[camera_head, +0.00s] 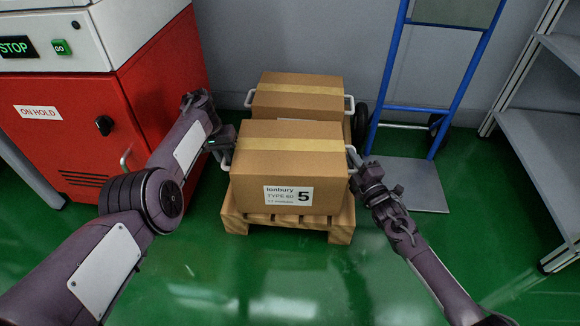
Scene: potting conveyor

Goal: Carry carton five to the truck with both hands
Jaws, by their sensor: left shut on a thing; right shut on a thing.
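Carton five (290,165) is a brown box with a tan tape strip and a white label reading "5". It is in the middle of the head view, over the front of a wooden pallet (235,218); I cannot tell whether it touches the pallet. It has a white handle on each side. My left gripper (226,150) is shut on its left handle. My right gripper (357,170) is shut on its right handle. A blue hand truck (415,185) with a grey toe plate stands to the right, behind my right gripper.
A second carton (298,90) with white side handles stands behind carton five. A red cabinet (80,150) with a white top is close on the left, beside my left arm. A grey shelf (545,130) stands at the right. Green floor (300,275) in front is clear.

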